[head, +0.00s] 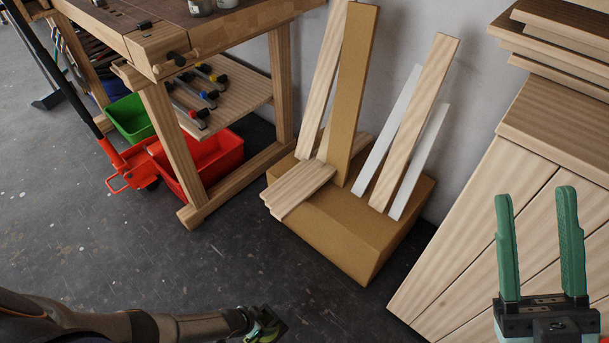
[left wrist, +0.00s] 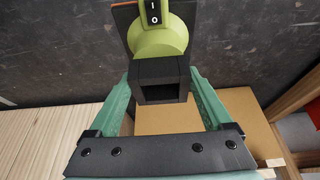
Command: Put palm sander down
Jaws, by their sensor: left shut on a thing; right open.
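The palm sander (left wrist: 160,38) is lime green with a black switch marked I and O, a black boxy rear part and a dark flat base. In the left wrist view, the teal fingers of my left gripper (left wrist: 165,82) are shut on its black rear part. In the head view, my left gripper (head: 264,326) is at the bottom edge over the dark floor, small and partly cut off, so the sander is hard to make out there. My right gripper (head: 538,240) is at the lower right with its two teal fingers upright, apart and empty.
A cardboard box (head: 350,240) with leaning boards stands on the floor. A wooden workbench (head: 200,55) has clamps on its lower shelf (head: 240,92). A red bin (head: 210,160), green bin (head: 130,118) and red jack (head: 130,165) are beneath or beside it. A wooden cabinet (head: 500,190) stands right.

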